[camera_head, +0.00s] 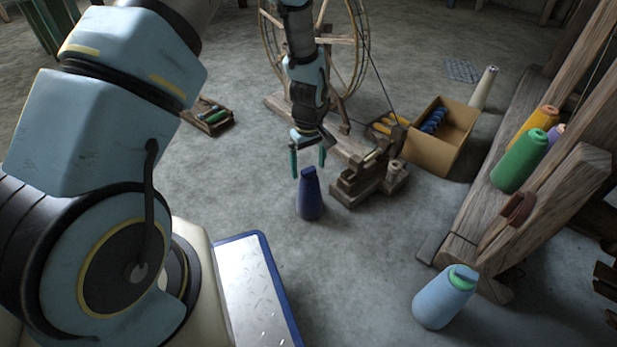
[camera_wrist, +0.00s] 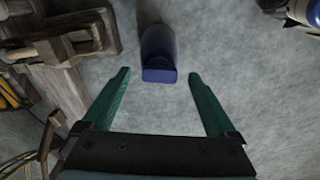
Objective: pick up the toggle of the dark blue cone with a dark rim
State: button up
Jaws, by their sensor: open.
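The dark blue cone (camera_head: 309,198) stands on the concrete floor in the middle of the head view, with its toggle (camera_head: 308,171) at the top. In the wrist view the cone (camera_wrist: 158,44) is at the top centre, and the blue toggle (camera_wrist: 159,75) faces the camera. My gripper (camera_head: 308,160) is open and empty, pointing down just above the cone. In the wrist view its two green fingers (camera_wrist: 159,75) are spread to either side of the toggle's line, apart from it. The cone's dark rim is not clear in either view.
A wooden device (camera_head: 366,180) stands close right of the cone. Behind it are a cardboard box (camera_head: 424,153) and a spinning wheel (camera_head: 345,60). Floor left of the cone is clear.

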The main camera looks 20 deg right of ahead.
jog(key=shift+f, duration=0.45)
jog(key=shift+r, duration=0.1)
